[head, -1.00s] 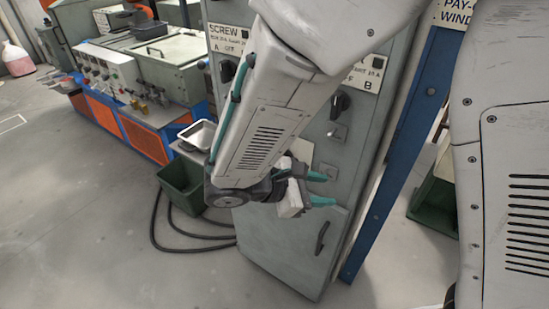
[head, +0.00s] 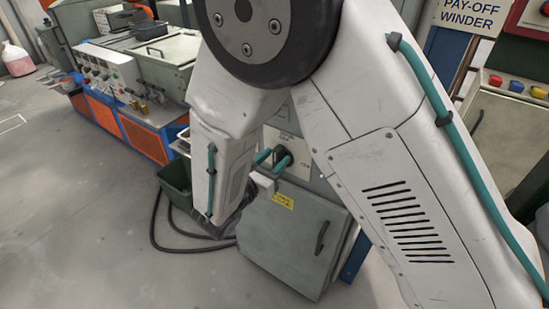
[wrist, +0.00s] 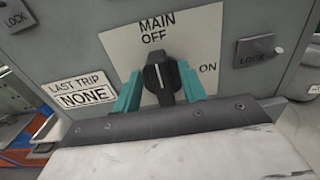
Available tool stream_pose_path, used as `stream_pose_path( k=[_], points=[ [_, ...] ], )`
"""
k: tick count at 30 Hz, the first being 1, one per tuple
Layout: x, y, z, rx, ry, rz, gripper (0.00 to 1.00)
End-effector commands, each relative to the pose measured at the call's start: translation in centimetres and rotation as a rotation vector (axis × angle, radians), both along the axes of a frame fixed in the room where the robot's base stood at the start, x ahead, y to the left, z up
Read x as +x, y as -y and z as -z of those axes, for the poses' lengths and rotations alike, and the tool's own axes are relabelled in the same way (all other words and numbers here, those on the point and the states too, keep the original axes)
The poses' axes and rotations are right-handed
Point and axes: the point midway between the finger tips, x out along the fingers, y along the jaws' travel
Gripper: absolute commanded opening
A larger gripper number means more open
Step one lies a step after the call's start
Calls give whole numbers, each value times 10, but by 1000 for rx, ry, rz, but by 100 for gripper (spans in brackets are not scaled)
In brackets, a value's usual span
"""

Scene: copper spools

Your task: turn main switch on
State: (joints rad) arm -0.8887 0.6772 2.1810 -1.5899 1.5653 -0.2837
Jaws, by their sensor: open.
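The main switch (wrist: 160,76) is a black rotary knob on a white plate marked MAIN, OFF and ON, in the middle of the wrist view. Its pointer is up at OFF; ON is to the right. My gripper (wrist: 160,88) is open, with one teal finger on each side of the knob. The right finger looks very close to the knob; I cannot tell if it touches. In the head view the knob (head: 284,160) shows on the grey cabinet between the teal fingers of my gripper (head: 272,160). My arm hides much of the cabinet front.
A LOCK hasp (wrist: 257,51) sits right of the plate and a LAST TRIP NONE label (wrist: 78,93) left of it. Below is a cabinet door (head: 290,240) with a handle. A green bin (head: 174,184) and black cables lie left on the floor.

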Motion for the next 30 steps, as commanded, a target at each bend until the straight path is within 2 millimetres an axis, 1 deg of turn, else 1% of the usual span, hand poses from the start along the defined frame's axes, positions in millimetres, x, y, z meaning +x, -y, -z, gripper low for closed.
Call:
stream_pose_path(
  k=[4,11,12,14,15,16,25,30],
  points=[
    [6,5,0,0,0,1,42],
    [6,5,0,0,0,0,42],
    [6,5,0,0,0,0,31],
    [6,5,0,1,1,0,14],
    [6,5,0,1,1,0,3],
    [6,5,0,0,0,0,0],
    [6,5,0,17,13,0,0],
    [5,6,0,69,54,-1,0]
  ],
)
